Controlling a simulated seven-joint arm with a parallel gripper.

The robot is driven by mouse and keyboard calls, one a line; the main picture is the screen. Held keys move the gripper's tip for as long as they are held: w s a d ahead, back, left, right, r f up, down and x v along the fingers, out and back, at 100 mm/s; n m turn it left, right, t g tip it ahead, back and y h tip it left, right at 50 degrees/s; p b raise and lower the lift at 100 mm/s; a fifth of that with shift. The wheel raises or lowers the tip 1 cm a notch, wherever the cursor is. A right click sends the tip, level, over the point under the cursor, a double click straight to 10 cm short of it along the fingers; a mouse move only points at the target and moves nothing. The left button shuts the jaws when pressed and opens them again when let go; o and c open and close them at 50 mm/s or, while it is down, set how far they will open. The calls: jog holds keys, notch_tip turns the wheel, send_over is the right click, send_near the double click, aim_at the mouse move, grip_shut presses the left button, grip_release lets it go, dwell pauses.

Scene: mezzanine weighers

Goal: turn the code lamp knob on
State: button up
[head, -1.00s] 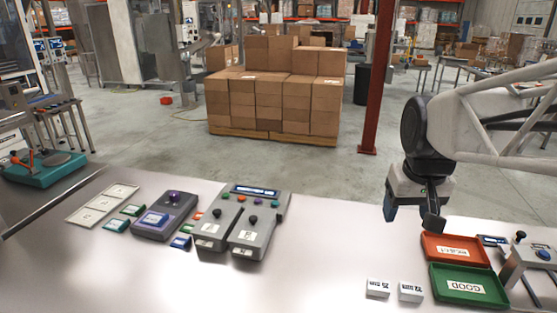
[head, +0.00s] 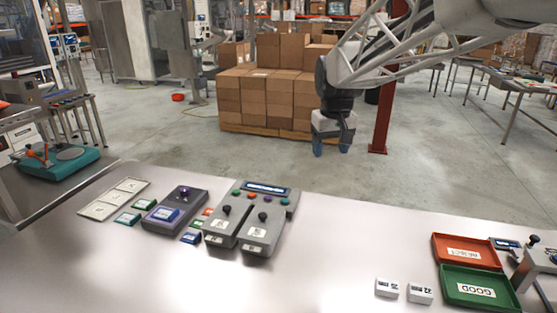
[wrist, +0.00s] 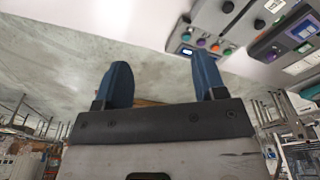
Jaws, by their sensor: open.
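A dark grey box (head: 165,222) on the table at left has a purple knob (head: 184,190) near its back and a blue-framed screen or tile in front. Right of it, a grey twin-lever console (head: 283,208) carries a display, a row of small coloured knobs and two black knobs. I cannot read which knob is marked code lamp. The console (wrist: 205,22) and the grey box (wrist: 270,50) also show at upper right in the wrist view. My gripper (head: 331,149) is open and empty, its blue fingers (wrist: 162,60) apart, high and beyond the console's far right side, touching nothing.
Small coloured blocks lie around the grey box, with a pale three-square tray (head: 100,210) at left. Two white blocks (head: 387,288), a red tray (head: 440,250) and a green tray (head: 450,288) lie at right. The table's middle is clear.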

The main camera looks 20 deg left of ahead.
jog(key=w+a+f+n, duration=0.1)
jog(key=w+a+f, duration=0.15)
jog(key=a, duration=0.45)
jog(key=w+a+f+n, duration=0.1)
jog(key=w+a, duration=0.3)
jog(key=a, duration=0.3)
jog(key=n+g, duration=0.1)
jog(key=n, duration=0.4)
send_over(185, 189)
notch_tip(185, 189, down, 18)
jog(key=shift+r, duration=0.2)
jog(key=shift+a, duration=0.15)
jog(key=shift+f, duration=0.25)
jog(key=shift+f, duration=3.75)
jog(key=shift+c, duration=0.3)
